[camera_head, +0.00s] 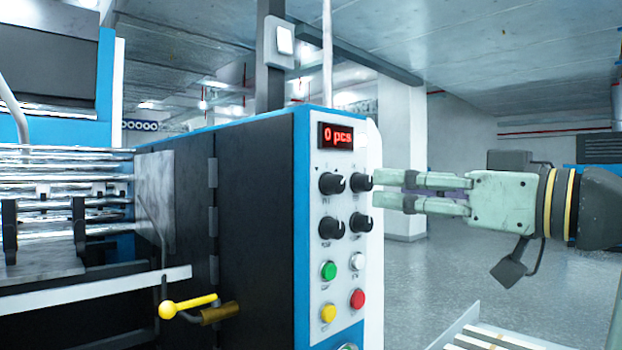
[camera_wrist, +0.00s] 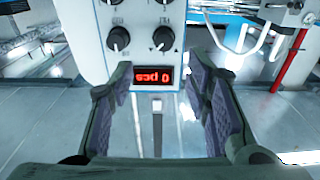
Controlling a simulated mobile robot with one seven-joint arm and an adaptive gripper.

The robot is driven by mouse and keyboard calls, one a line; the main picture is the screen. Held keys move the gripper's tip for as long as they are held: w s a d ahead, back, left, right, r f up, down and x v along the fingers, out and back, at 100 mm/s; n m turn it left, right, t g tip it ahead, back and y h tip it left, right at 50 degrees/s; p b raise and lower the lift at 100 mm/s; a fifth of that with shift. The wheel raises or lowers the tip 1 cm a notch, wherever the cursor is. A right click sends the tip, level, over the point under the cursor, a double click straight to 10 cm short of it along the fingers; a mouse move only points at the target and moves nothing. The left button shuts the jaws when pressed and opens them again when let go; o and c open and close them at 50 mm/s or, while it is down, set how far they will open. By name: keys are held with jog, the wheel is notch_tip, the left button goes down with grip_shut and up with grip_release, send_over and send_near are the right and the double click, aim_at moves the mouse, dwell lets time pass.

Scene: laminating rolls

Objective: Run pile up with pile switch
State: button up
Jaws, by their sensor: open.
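The control panel (camera_head: 345,250) of the machine carries several black knobs, and I cannot read which one is the pile switch. The upper left knob (camera_head: 331,183), with a small arrow mark beside it, also shows in the wrist view (camera_wrist: 161,39). The upper right knob (camera_head: 360,179) shows there too (camera_wrist: 118,38). My gripper (camera_head: 376,188) is to the right of the panel, fingers pointing at it, close to the upper right knob. In the wrist view my gripper (camera_wrist: 160,72) is open and empty, its fingers on either side of the red display (camera_wrist: 153,77).
Below the knobs are green (camera_head: 329,270), white (camera_head: 357,261), yellow (camera_head: 328,313) and red (camera_head: 357,299) buttons. A yellow-knobbed lever (camera_head: 188,305) sticks out at the machine's lower left. Open floor (camera_head: 440,260) lies right of the panel, with a slatted pallet-like thing (camera_head: 490,335) low down.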

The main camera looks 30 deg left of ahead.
aim_at(340, 186)
jog(key=p+x, duration=0.1)
jog(key=x, duration=0.2)
jog(key=p+x, duration=0.1)
jog(key=x, duration=0.2)
jog(key=p+x, duration=0.1)
jog(key=x, duration=0.2)
jog(key=shift+s+a+f+p, duration=0.15)
jog(key=shift+s+a+p, duration=0.05)
jog(key=shift+s+p, duration=0.1)
jog(key=shift+c, duration=0.5)
grip_shut()
